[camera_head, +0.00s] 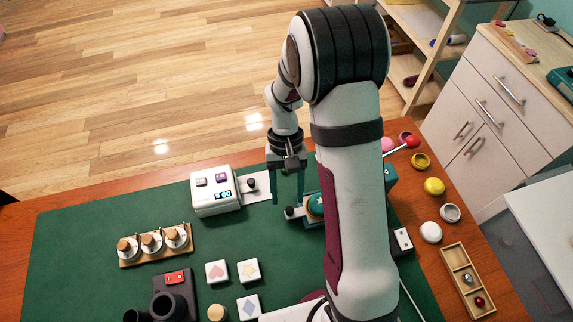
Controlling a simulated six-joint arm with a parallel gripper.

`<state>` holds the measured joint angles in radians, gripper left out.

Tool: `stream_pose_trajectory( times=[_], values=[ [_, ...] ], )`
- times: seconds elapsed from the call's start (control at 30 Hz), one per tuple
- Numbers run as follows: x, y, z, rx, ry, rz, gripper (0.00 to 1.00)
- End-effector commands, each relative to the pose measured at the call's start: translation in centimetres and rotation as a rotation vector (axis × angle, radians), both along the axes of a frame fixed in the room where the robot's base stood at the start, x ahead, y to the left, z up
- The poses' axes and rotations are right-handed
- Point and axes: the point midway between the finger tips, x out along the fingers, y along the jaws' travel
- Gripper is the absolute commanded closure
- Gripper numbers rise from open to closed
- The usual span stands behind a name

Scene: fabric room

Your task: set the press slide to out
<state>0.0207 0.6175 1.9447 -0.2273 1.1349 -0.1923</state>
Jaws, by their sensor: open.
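A white box (215,192) with a small display has a pale plate on its right side carrying a black knob (252,186). A teal device (318,213) stands right of it, partly hidden behind my arm. A second black knob (290,212) on a short light bar sticks out of its left side. No label shows which of the two is the press slide, and I cannot read either setting. My gripper (287,198) points down with its fingers apart and nothing visible between them. It appears between the two knobs, close to the teal device's knob; contact cannot be told.
A wooden rack with several knobbed dials (151,243), patterned tiles (248,271) and a dark device (175,295) are on the green mat (90,225). Several coloured round pieces (434,187) and a wooden tray (456,257) lie right. Mat between box and tiles is clear.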

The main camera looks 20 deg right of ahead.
Motion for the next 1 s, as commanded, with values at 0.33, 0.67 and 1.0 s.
stream_pose_trajectory(
  times=[0.33, 0.67, 1.0],
  values=[
    [4.0, -0.8, 9.6, 0.0, -0.006, -0.002, 0.44],
    [4.8, -0.9, 11.8, 0.001, -0.001, 0.0, 0.44],
    [4.4, -0.8, 12.1, 0.0, -0.009, -0.005, 0.44]
  ],
)
